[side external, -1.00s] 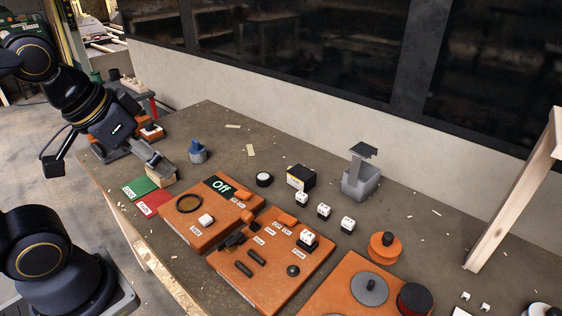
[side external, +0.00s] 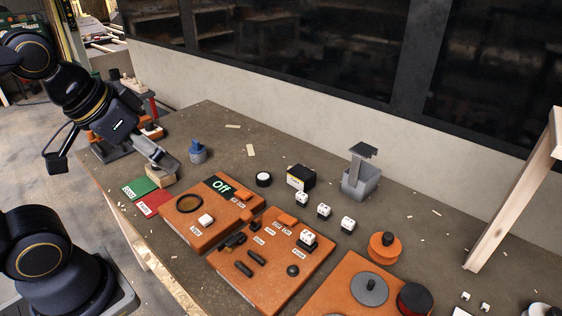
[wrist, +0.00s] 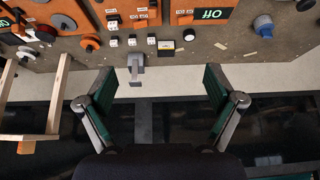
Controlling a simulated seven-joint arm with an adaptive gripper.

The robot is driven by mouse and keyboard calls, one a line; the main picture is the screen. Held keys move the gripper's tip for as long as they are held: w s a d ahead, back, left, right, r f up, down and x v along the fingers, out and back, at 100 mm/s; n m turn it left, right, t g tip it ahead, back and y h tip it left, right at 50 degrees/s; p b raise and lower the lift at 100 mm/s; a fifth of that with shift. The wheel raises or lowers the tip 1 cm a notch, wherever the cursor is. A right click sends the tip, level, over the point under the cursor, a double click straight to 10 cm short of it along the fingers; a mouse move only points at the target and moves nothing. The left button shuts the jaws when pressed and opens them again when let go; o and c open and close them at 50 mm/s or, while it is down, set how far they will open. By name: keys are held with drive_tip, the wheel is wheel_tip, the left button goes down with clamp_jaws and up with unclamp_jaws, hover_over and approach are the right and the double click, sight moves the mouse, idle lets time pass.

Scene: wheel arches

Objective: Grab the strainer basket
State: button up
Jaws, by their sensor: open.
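The strainer basket appears to be the small grey box with an upright handle and a dark flat top (side external: 361,183). It stands upright on the table near the back wall. It also shows in the wrist view (wrist: 137,76), between the two fingers and left of centre. My gripper (side external: 110,163) is at the left end of the table, well apart from the grey box. In the wrist view my gripper (wrist: 158,76) has its fingers spread wide with nothing between them.
Orange panels (side external: 272,262) with switches and knobs fill the table's front. White cubes (side external: 323,210) and a black box (side external: 301,177) sit left of the grey box. An orange spool (side external: 383,247) is in front of it. A wooden frame (side external: 512,195) stands at right.

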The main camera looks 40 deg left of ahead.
drive_tip(key=w+a+r+n+t+y, duration=0.1)
drive_tip(key=w+a+r, duration=0.1)
drive_tip(key=w+r, duration=0.35)
drive_tip(key=w+a+r+t, duration=0.1)
drive_tip(key=w+a+r, duration=0.2)
drive_tip(key=w, duration=0.6)
drive_tip(key=n+g+y, duration=0.1)
drive_tip(key=n+g, duration=0.3)
drive_tip(key=n, duration=0.2)
hover_over(196, 149)
drive_tip(key=s+d, duration=0.3)
drive_tip(key=s, duration=0.2)
wheel_tip(196, 149, down, 25)
drive_tip(key=x, duration=1)
drive_tip(key=shift+a+f, duration=0.2)
drive_tip(key=shift+a, duration=0.05)
drive_tip(key=shift+y, duration=0.3)
drive_tip(key=x, duration=0.6)
drive_tip(key=shift+w+f, duration=0.1)
drive_tip(key=shift+f, duration=0.1)
drive_tip(key=shift+c, duration=0.2)
